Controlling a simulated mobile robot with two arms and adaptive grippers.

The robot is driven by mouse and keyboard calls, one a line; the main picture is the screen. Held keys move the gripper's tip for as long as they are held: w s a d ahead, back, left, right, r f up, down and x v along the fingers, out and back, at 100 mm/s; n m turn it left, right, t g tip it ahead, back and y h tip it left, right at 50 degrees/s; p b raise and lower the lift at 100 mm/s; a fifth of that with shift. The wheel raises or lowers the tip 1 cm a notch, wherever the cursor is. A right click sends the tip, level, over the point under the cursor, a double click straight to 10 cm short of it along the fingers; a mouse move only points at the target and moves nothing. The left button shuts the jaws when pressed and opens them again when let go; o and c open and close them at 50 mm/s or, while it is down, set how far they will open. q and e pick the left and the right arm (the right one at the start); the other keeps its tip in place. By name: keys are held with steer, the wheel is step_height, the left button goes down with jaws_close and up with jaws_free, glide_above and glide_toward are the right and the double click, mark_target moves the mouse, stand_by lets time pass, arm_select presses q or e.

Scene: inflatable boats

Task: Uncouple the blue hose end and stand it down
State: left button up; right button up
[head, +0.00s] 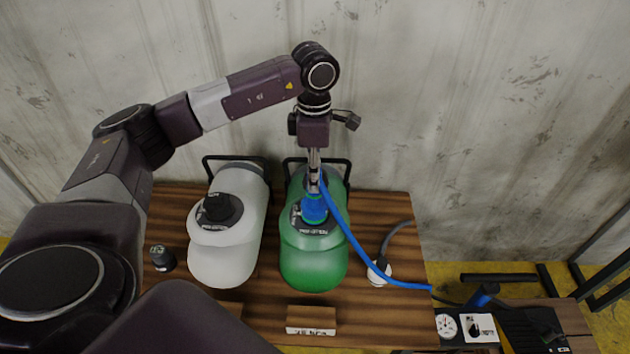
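The blue hose end (314,209) sits upright on the dark valve plate of the green inflatable boat (314,262). The blue hose (348,234) rises from it and curves down to the right across the table. My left gripper (314,187) points straight down with its fingertips at the top of the hose end. The fingers look narrow and close together from here; whether they are closed on the hose end is not clear. My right gripper is out of view.
A white boat (228,250) with a black cap lies left of the green one on the wooden table (375,325). A black cap (162,258), a white round fitting (379,271) and a labelled wooden block (311,321) lie around. A gauge panel (467,328) is at right.

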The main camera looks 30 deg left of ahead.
arm_select(q)
jaws_close()
steer(key=shift+w+r, duration=0.1)
steer(key=shift+r, duration=0.2)
steer(key=shift+r+p, duration=0.4)
stand_by(0.5)
steer(key=shift+r+p, duration=0.95)
steer(key=shift+r, duration=0.4)
steer(key=shift+f, duration=0.1)
